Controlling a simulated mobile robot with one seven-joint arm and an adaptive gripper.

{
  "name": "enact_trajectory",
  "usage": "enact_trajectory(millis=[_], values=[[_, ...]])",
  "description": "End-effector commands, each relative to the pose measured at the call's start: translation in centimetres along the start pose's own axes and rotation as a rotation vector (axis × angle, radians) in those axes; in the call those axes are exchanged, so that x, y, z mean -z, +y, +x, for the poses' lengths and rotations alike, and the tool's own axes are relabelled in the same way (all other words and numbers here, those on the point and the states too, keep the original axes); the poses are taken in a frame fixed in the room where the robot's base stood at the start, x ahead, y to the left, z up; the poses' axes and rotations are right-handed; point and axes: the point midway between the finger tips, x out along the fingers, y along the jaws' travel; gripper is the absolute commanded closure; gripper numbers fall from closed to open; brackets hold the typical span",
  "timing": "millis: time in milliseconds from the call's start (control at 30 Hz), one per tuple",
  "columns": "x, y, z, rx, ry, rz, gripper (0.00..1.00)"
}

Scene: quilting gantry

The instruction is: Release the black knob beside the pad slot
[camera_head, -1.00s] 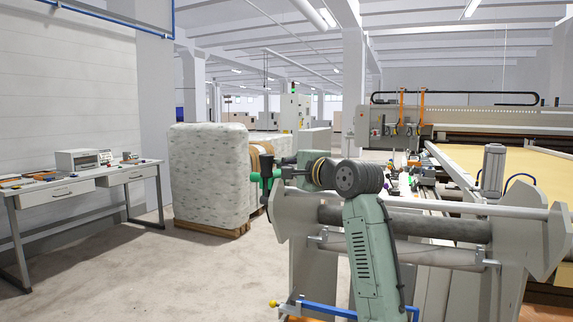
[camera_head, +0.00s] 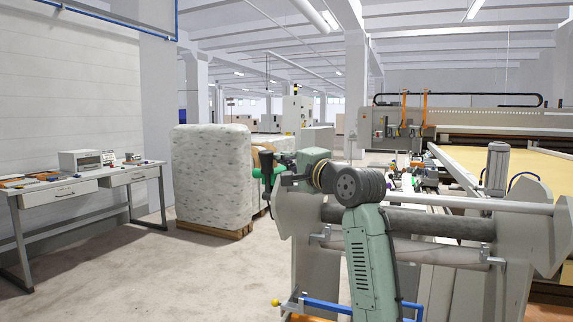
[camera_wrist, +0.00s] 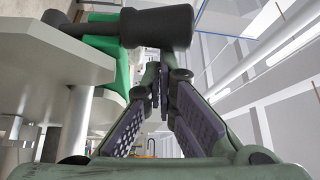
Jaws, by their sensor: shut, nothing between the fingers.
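A thick black cylinder (camera_wrist: 155,27) on a dark rod crosses the top of the wrist view, with a green part (camera_wrist: 105,42) behind it. It may be the black knob, but I cannot tell for sure. My gripper (camera_wrist: 160,78) is shut and empty, its fingertips meeting just below the cylinder in the picture. I cannot tell whether they touch it. No pad slot can be made out.
The machine's end frame with a grey roller (camera_head: 405,221) stands close around my arm. A wrapped bale (camera_head: 212,180) on a pallet is behind on the left. A workbench (camera_head: 62,192) stands by the left wall. The floor (camera_head: 190,275) between is clear.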

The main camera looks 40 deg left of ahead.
Motion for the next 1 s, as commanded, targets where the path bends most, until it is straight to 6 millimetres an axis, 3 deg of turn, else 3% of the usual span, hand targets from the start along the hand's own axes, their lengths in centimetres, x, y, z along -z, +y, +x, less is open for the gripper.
enact_trajectory(millis=[500, 1000], values=[[-3.7, 0.5, -2.5, 0.265, -0.001, -0.385, 1.00], [-6.9, 2.5, -4.7, 0.532, 0.000, -0.773, 1.00]])
